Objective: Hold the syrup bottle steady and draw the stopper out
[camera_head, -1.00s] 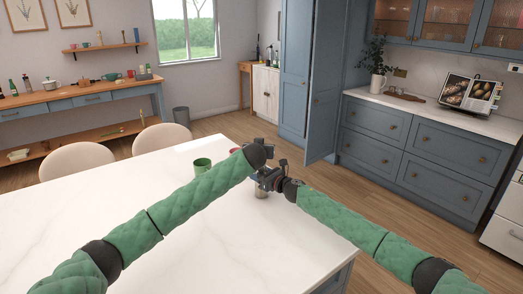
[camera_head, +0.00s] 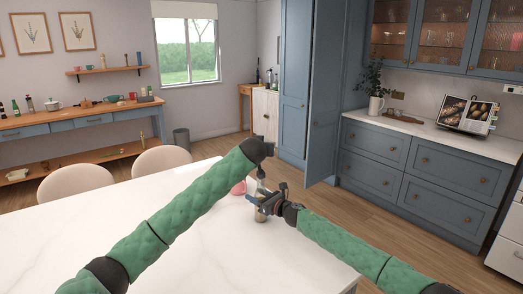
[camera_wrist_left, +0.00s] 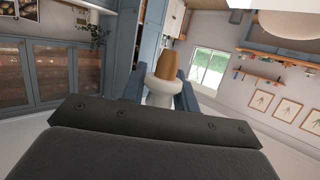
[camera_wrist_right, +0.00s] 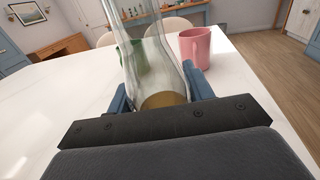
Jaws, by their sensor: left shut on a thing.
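The clear syrup bottle (camera_head: 260,213) stands on the white table in the head view, with amber liquid low in it in the right wrist view (camera_wrist_right: 150,65). My right gripper (camera_head: 264,203) is shut on the bottle, one blue finger on each side. My left gripper (camera_head: 263,158) is above the bottle, shut on the stopper's white knob (camera_wrist_left: 160,90). The stopper's tan cork (camera_wrist_left: 167,66) shows bare in the left wrist view, with no glass around it. The bottle's mouth is outside the right wrist view.
A pink mug (camera_wrist_right: 195,46) stands behind the bottle, with a green mug (camera_wrist_right: 132,56) partly hidden by the glass. The white table (camera_head: 150,250) is otherwise mostly clear. Two pale chairs (camera_head: 76,182) stand at its far side. Blue cabinets (camera_head: 400,165) are to the right.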

